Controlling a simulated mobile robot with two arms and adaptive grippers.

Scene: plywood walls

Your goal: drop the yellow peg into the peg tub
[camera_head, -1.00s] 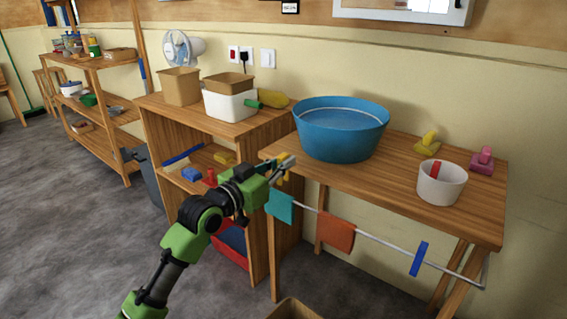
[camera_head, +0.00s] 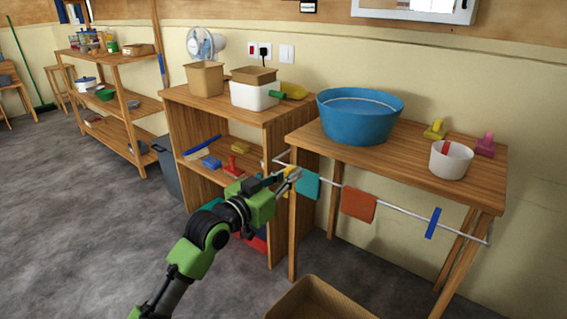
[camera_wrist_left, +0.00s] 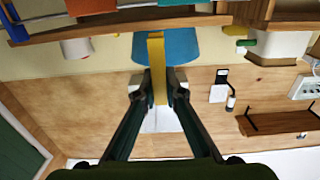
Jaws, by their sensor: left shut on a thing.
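My left gripper (camera_head: 295,174) is shut on the yellow peg (camera_wrist_left: 157,70), which stands out between the fingertips in the left wrist view. In the head view the peg (camera_head: 289,172) is small and partly hidden by the fingers, in front of the table's left front leg. The peg tub, a white round tub (camera_head: 451,160) with a red peg (camera_head: 446,147) inside, stands on the table's right part, well right of the gripper. The tub also shows upside down in the left wrist view (camera_wrist_left: 76,48). My right gripper is not in view.
A blue basin (camera_head: 360,118) stands left of the tub on the table (camera_head: 410,165). A rail (camera_head: 395,207) along the table's front carries a teal cloth (camera_head: 310,186), an orange cloth (camera_head: 358,204) and a blue peg (camera_head: 432,223). A cardboard box (camera_head: 318,300) sits on the floor.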

